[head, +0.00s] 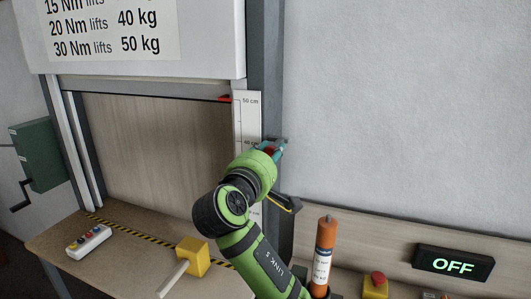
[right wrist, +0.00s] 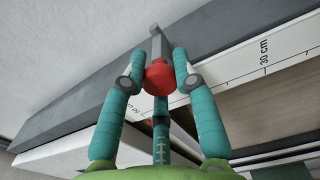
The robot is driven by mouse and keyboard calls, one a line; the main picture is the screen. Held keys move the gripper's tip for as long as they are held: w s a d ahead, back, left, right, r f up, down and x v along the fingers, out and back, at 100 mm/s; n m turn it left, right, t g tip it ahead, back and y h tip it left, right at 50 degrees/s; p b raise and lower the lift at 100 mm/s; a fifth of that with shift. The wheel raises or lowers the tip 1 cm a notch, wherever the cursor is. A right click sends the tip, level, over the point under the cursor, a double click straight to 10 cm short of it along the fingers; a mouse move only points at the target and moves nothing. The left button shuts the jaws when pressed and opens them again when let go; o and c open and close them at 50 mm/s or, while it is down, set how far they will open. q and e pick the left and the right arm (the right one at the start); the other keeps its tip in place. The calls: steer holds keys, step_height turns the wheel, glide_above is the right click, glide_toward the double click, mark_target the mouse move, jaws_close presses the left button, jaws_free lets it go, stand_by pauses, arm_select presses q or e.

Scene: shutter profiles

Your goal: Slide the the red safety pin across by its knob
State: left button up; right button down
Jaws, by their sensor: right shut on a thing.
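The red safety pin (right wrist: 158,80) has a red knob on a grey rod, seen in the right wrist view against the grey upright post. My right gripper (right wrist: 159,66) is shut on the red knob, with its teal fingers on both sides of it. In the head view, my right gripper (head: 278,148) is at the post, right of the scale, and its wrist hides most of the knob. A bit of red shows between the fingers. How far the rod goes into the post cannot be told. My left gripper is not in view.
A wooden shutter (head: 150,135) stands in the frame, with a red pointer at its top near 50 cm on the white scale (head: 247,115). An orange cylinder (head: 323,258), a red button (head: 376,280) and an OFF display (head: 453,264) stand at the lower right.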

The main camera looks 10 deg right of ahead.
steer(key=c, duration=0.9)
jaws_free()
steer(key=shift+d, duration=0.1)
steer(key=shift+c, duration=0.2)
steer(key=shift+s+d, duration=0.2)
steer(key=shift+d, duration=0.05)
steer(key=v, duration=1.2)
